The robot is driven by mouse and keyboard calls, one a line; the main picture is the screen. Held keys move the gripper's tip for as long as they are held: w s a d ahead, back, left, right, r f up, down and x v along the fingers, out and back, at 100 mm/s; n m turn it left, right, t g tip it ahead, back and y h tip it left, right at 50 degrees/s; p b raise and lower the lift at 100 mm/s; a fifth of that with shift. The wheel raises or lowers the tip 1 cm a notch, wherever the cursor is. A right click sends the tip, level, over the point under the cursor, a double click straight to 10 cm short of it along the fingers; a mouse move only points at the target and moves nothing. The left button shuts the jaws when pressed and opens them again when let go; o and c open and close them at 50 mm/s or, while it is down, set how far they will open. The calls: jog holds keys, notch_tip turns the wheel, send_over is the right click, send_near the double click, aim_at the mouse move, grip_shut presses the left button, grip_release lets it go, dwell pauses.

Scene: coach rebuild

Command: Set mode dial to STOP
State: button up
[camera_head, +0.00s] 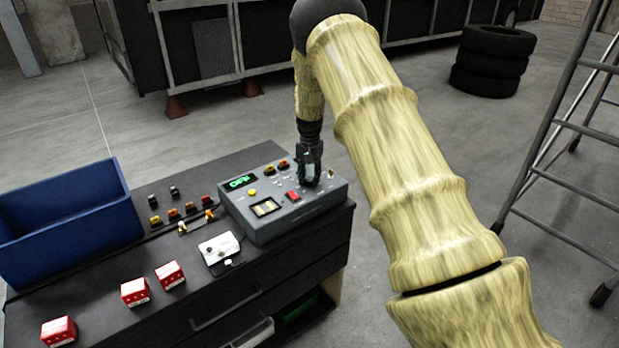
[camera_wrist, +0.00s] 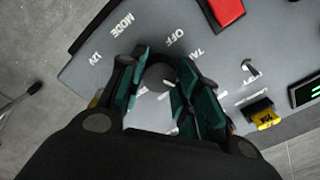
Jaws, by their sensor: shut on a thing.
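The grey control box (camera_head: 310,212) sits at the right end of the dark workbench. My gripper (camera_head: 311,172) points down at the box's right part. In the wrist view my gripper (camera_wrist: 158,95) has its fingers closed around the dark round mode dial (camera_wrist: 160,72). Most of the dial is hidden between the fingers, and I cannot tell which label it points to. Printed labels MODE and OFF and other partly covered words surround it. A green-lit display (camera_head: 240,182) is on the box's far left corner and seems to read OFF.
A red button (camera_head: 293,196) sits left of the dial on the box. A small toggle switch (camera_wrist: 250,70) and a yellow part (camera_wrist: 262,114) are close to the fingers. A blue bin (camera_head: 70,225) and several red blocks (camera_head: 170,275) are on the bench. A ladder (camera_head: 560,130) stands right.

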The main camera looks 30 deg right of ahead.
aim_at(310, 178)
jog(key=shift+w+d+r, duration=0.1)
jog(key=shift+w+r, duration=0.05)
jog(key=shift+r, duration=0.05)
jog(key=o, duration=0.9)
jog(key=shift+o, duration=0.8)
jog(key=shift+f, duration=0.15)
notch_tip(310, 178, up, 12)
